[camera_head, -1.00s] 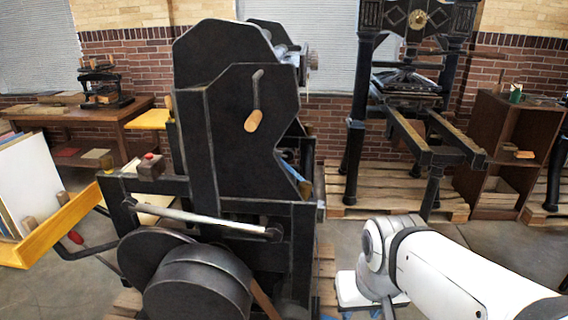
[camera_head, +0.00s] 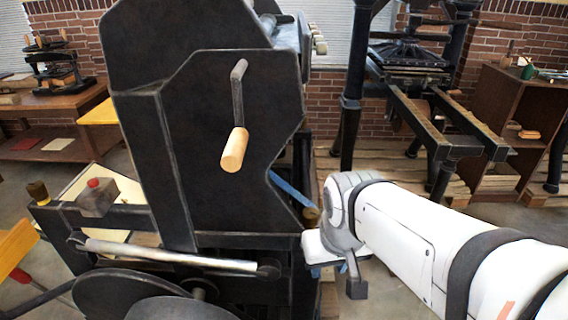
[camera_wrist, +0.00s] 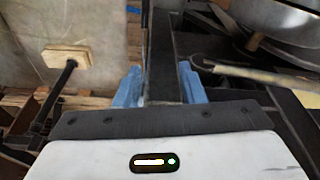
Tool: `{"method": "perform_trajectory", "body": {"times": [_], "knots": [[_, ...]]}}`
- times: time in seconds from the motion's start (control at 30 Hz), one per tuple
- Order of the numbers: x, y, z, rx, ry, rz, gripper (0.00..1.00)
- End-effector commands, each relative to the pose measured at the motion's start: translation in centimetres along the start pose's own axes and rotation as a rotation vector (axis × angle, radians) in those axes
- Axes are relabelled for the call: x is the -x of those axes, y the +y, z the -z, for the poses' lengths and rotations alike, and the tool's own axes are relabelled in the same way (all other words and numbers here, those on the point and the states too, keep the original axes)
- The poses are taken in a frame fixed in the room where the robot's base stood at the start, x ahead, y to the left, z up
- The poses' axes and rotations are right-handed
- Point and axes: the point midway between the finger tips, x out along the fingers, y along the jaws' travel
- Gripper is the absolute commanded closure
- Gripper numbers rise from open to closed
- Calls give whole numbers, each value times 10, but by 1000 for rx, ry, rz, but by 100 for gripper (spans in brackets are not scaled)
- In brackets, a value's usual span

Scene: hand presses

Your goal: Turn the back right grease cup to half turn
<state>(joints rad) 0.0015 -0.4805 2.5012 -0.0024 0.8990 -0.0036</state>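The black press (camera_head: 225,130) fills the middle of the head view. A small brownish knob (camera_head: 311,215), perhaps a grease cup, shows at its right end, just above my wrist. A brass-coloured cap (camera_head: 38,192) stands on the frame's far left corner. I cannot tell for certain which is the back right cup, nor how far it is turned. My gripper (camera_wrist: 160,75) has its blue fingers apart, with a dark frame beam (camera_wrist: 161,55) visible between and beyond them. No cup shows between the fingers. In the head view my gripper is mostly hidden below the white wrist.
A crank with a wooden handle (camera_head: 235,150) sticks out of the press side. A pale bar (camera_head: 165,255) and dark round wheels lie below. A hand press (camera_head: 410,70) on pallets and a wooden cabinet (camera_head: 520,110) stand at the right. A table (camera_head: 60,115) stands back left.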

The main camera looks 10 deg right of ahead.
Motion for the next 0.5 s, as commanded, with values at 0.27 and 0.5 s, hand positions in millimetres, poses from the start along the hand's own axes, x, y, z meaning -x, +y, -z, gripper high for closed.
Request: {"method": "perform_trajectory", "body": {"times": [0.27,0.5], "knots": [[2,0,3,23,-7,4,52],[18,6,38,322,-69,77,42]]}}
